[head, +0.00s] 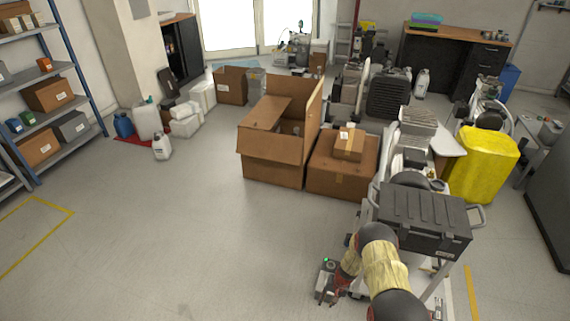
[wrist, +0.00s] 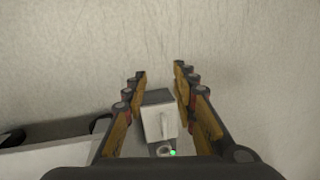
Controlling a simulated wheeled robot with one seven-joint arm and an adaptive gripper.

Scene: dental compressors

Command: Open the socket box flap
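A small grey box (head: 325,282) with a green light on top is low beside my arm at the bottom of the head view; I take it to be the socket box. In the wrist view the grey box (wrist: 155,98) has a lighter flap (wrist: 152,123) with a raised ridge, and a round part and green light below it. My gripper (wrist: 160,72) is open, one finger on each side of the box, with nothing visibly clamped. It also shows in the head view (head: 338,292), close beside the box. Whether a finger touches the flap I cannot tell.
The floor to the left is clear. A pale ledge (wrist: 50,158) lies at the wrist view's lower left.

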